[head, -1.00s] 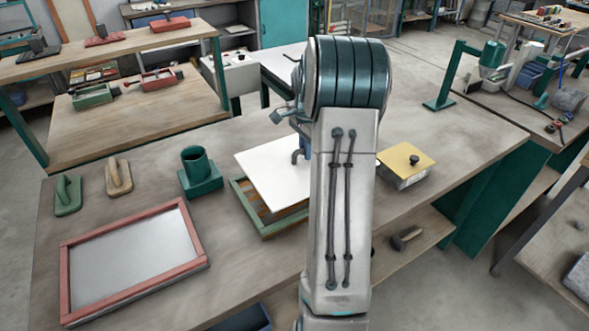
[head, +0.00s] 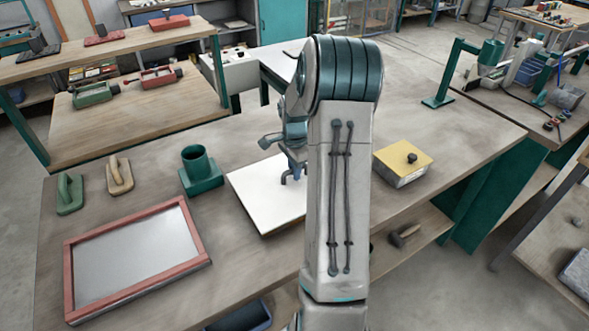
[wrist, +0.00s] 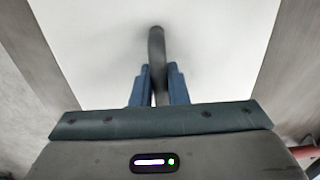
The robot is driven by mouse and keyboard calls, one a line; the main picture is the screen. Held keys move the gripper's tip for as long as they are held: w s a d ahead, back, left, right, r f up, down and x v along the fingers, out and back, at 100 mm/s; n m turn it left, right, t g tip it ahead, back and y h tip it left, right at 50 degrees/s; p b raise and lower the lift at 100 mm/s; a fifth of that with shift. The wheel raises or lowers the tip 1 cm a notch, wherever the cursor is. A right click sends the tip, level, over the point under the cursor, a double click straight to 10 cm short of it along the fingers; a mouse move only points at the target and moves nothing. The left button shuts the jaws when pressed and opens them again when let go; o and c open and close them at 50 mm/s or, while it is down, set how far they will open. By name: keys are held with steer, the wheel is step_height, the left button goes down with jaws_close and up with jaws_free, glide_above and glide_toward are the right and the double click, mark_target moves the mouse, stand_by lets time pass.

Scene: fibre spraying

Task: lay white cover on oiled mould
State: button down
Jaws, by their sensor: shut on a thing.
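The white cover (head: 262,195) is a flat white panel with a dark curved handle on top. In the head view it lies over the place of the green-framed mould, which it now hides; whether it rests on the mould or hangs just above I cannot tell. My gripper (wrist: 158,85) is shut on the cover's handle (wrist: 157,45), with its blue fingers on both sides of it. In the wrist view the white panel fills the middle. In the head view my arm hides the cover's right part.
A red-framed tray (head: 135,258) with a grey sheet lies at front left. A green cup-like holder (head: 200,172) stands close to the cover's left. Two hand floats (head: 69,193) lie further left. A yellow-topped box (head: 403,162) stands right of my arm. Bare bench lies behind.

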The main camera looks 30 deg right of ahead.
steer(key=c, duration=1.4)
jaws_free()
steer(key=shift+r, duration=0.1)
step_height(320, 180, up, 12)
steer(key=b, duration=0.1)
steer(key=s+a+r+n, duration=0.4)
steer(key=a+n, duration=0.1)
steer(key=a, duration=0.4)
steer(key=s+a+n+t, duration=0.3)
steer(key=s+a+n, duration=1)
steer(key=s+a, duration=0.2)
steer(key=s+f, duration=0.1)
steer(key=s, duration=0.1)
steer(key=shift+s+a+n, duration=0.25)
steer(key=shift+s+n, duration=0.1)
steer(key=shift+n, duration=0.05)
